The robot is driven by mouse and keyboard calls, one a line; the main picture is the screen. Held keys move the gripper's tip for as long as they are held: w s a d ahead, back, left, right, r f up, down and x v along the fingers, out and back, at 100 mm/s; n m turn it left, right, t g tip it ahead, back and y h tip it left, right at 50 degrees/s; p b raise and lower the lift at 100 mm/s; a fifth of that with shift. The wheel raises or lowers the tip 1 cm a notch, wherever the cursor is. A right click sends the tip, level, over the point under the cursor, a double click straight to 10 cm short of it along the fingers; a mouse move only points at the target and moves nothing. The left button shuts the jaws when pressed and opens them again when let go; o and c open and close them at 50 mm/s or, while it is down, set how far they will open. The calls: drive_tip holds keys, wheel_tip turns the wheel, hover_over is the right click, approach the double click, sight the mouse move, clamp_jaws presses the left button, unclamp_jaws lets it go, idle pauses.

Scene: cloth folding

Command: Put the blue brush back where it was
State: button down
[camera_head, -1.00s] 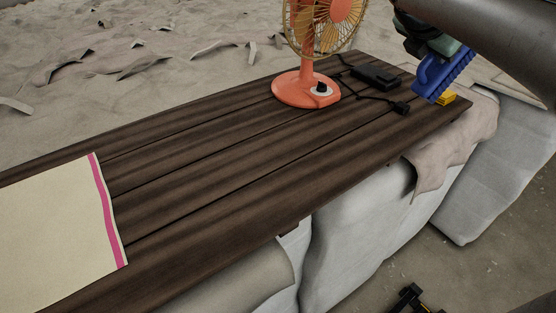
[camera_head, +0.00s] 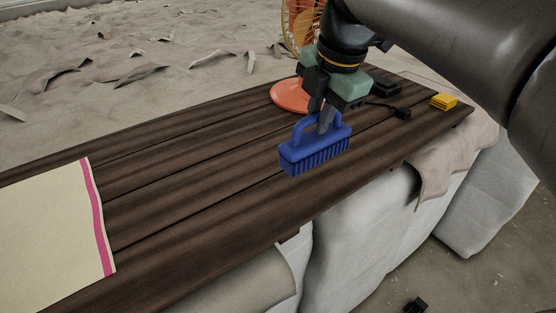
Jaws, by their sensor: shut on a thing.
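The blue brush (camera_head: 314,151) has a loop handle on top and bristles facing down. My gripper (camera_head: 322,122) is shut on its handle, with the fingers partly hidden by the handle.
An orange fan (camera_head: 291,97) stands behind my gripper, partly hidden. A black adapter and cable (camera_head: 402,113) and a yellow block (camera_head: 444,101) lie at the right end. A cream cloth with a pink stripe (camera_head: 50,225) covers the left end. The planks between cloth and brush are bare.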

sight(288, 141)
drive_tip(key=shift+w+a+f+p, duration=0.15)
drive_tip(key=shift+a+f+p, duration=0.2)
drive_tip(key=shift+a+f, duration=1.05)
drive_tip(key=shift+w+a+f+p, duration=0.1)
drive_tip(key=shift+a+f+p, duration=0.2)
drive_tip(key=shift+a+f, duration=1.15)
drive_tip(key=shift+w+a+f+p, duration=0.15)
drive_tip(key=shift+a+f+p, duration=0.35)
drive_tip(key=shift+f, duration=1.6)
drive_tip(key=c, duration=1.4)
unclamp_jaws()
drive_tip(key=shift+a, duration=0.1)
drive_tip(key=shift+r, duration=0.1)
drive_tip(key=b+v, duration=0.1)
drive_tip(key=v, duration=1.1)
drive_tip(key=shift+b, duration=0.4)
drive_tip(key=s+d+f+m, duration=0.3)
drive_tip(key=s+f+m, duration=0.1)
drive_tip(key=f+m, duration=0.4)
drive_tip(key=s+d+f+m+g+h, duration=0.1)
drive_tip(key=s+d+f+m, duration=0.3)
drive_tip(key=f+m, duration=0.4)
drive_tip(key=s+d+f+m, duration=0.3)
drive_tip(key=s+f+m, duration=0.3)
drive_tip(key=f+m, duration=0.2)
drive_tip(key=shift+d+f+m+g, duration=0.15)
drive_tip(key=shift+f+m+g, duration=0.15)
drive_tip(key=shift+f, duration=0.25)
